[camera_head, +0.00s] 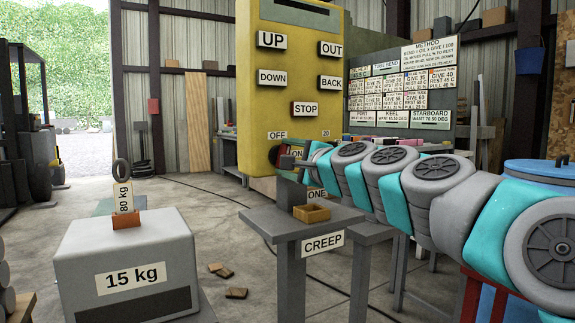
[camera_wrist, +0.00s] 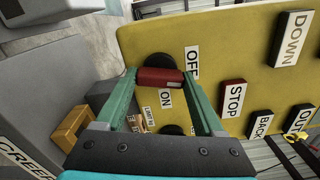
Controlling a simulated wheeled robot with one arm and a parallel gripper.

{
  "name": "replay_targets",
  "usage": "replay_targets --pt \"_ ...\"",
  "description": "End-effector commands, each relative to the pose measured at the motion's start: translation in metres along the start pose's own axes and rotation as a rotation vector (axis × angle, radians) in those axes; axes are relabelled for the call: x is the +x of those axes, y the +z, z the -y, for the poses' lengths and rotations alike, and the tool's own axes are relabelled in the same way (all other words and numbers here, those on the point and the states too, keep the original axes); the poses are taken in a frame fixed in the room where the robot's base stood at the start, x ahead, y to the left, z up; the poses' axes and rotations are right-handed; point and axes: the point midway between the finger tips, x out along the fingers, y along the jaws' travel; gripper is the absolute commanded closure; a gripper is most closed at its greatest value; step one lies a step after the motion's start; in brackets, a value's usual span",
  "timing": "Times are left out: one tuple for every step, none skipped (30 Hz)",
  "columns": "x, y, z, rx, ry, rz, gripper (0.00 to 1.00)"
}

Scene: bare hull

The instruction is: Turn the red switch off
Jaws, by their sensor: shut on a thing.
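A yellow control panel (camera_head: 290,75) stands ahead of me. In the wrist view the red switch (camera_wrist: 158,80) is a short red bar between my two green fingers. It lies between the OFF label (camera_wrist: 192,60) and the ON label (camera_wrist: 165,98), by a dark round part of the panel. My gripper (camera_wrist: 160,77) is shut on the red switch. In the head view my gripper (camera_head: 290,157) is at the panel's lower edge, under the OFF label (camera_head: 277,135), and partly hides the switch and the ON label. I cannot tell which setting it is at.
A grey stand with a CREEP label (camera_head: 323,243) and a small wooden tray (camera_head: 311,213) is below my arm. A grey block marked 15 kg (camera_head: 135,255) stands at left. Panel buttons, including STOP (camera_head: 305,109), are above. Wood scraps (camera_head: 236,293) lie on the floor.

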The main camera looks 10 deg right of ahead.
Motion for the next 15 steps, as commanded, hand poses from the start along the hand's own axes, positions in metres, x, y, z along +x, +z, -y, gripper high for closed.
replay_targets --pt "0.0000 0.0002 -0.0028 -0.034 0.000 0.002 0.86" --pt "0.0000 0.0002 -0.0030 -0.056 0.001 0.002 0.86" --pt "0.0001 0.0001 -0.0031 -0.084 0.001 0.002 0.86" --pt "0.0001 0.0001 -0.0032 -0.102 0.001 0.002 0.86" --pt "0.0001 0.0001 -0.0030 -0.120 0.001 0.001 0.86" --pt "0.0002 0.0000 -0.0031 -0.144 0.001 0.001 0.86" --pt "0.0003 0.0000 -0.0030 -0.160 0.001 0.001 0.86" --pt "0.0002 0.0000 -0.0027 -0.173 0.001 0.001 0.86" --pt "0.0003 0.0000 -0.0024 -0.191 0.001 0.001 0.86" --pt "0.0003 0.0000 -0.0023 -0.204 0.001 0.001 0.86" --pt "0.0002 0.0000 -0.0020 -0.216 0.000 0.000 0.86" --pt "0.0002 0.0000 -0.0018 -0.228 0.000 0.000 0.86" --pt "0.0003 0.0001 -0.0017 -0.237 0.001 0.000 0.86" --pt "0.0003 0.0002 -0.0015 -0.244 0.000 0.001 0.86" --pt "0.0003 0.0002 -0.0013 -0.252 0.000 0.000 0.86"
